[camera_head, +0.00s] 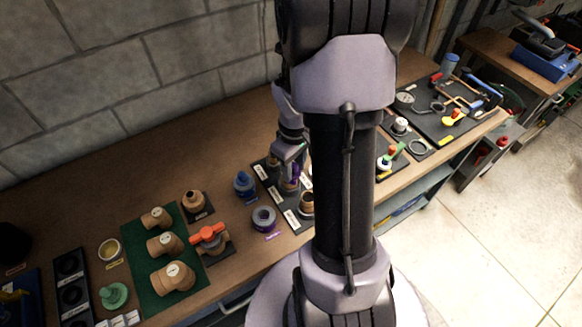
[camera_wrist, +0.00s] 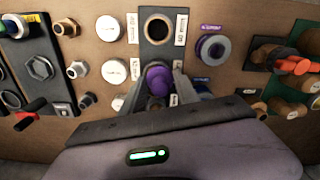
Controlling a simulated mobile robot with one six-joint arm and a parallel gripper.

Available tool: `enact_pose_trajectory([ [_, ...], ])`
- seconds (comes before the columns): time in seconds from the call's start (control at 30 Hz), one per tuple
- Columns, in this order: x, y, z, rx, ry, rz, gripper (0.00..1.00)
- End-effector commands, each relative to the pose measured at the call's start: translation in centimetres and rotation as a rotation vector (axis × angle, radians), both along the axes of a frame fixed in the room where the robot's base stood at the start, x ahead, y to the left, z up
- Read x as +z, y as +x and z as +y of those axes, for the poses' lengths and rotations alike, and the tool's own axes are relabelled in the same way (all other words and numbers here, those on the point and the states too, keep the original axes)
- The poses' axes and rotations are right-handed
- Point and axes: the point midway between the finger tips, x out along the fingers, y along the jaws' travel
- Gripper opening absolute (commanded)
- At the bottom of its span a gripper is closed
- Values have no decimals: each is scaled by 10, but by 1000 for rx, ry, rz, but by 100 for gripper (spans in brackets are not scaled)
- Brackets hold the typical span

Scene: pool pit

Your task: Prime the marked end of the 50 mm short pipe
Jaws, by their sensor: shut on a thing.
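My gripper (camera_head: 287,170) is shut on a purple cap-like piece (camera_wrist: 158,80), which shows between the two fingers in the wrist view. It is over or close to the black tray (camera_head: 262,167) with white labels; whether it touches anything there is hidden. A brown pipe piece (camera_head: 307,203) with a dark open end stands upright in the front part of the tray; it also shows in the wrist view (camera_wrist: 157,29). I cannot read the labels or see a mark on it.
A blue-capped can (camera_head: 244,183) stands left of the tray. An orange-handled valve (camera_head: 209,236) and a green mat (camera_head: 138,234) with brown fittings lie further left. Several white round pieces (camera_wrist: 114,71) are close on the tray's other side. The block wall runs behind the bench.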

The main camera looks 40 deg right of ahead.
Motion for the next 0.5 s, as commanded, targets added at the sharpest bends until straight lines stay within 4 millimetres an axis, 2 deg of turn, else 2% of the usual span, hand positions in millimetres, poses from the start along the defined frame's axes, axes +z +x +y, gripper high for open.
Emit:
enact_pose_trajectory([
  [0.5, 1, -5, -18, 0, 0, 0, 11],
])
